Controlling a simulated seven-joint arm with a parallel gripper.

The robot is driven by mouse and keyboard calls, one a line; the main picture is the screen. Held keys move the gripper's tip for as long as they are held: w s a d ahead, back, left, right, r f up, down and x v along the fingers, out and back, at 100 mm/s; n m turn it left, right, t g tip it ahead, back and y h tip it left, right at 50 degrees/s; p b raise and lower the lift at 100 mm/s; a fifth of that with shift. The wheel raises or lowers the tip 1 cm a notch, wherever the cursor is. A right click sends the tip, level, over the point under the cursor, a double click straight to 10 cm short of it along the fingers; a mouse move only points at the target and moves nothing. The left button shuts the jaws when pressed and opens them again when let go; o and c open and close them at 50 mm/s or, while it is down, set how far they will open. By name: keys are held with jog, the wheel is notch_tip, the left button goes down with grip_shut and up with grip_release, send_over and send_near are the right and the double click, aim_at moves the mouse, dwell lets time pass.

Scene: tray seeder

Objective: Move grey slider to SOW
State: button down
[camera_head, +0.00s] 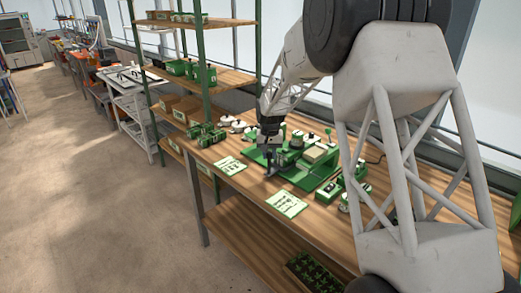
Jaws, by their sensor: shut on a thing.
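The tray seeder (301,178) is a green machine on the wooden workbench, right of the middle in the head view. My gripper (269,173) points down at the machine's left front side. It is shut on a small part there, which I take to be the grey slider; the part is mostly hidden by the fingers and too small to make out. The SOW marking cannot be read at this distance. My arm covers some of the machine's back and the bench to its right.
Green-and-white cards (287,204) lie along the front edge of the workbench (245,185). A green-posted shelf (225,78) rises behind the bench's left end. The floor at left is clear.

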jog(key=shift+s+d, duration=1)
jog(key=c, duration=0.9)
grip_release()
jog(key=shift+r, duration=0.1)
notch_tip(320, 180, up, 8)
jog(key=shift+f, duration=0.2)
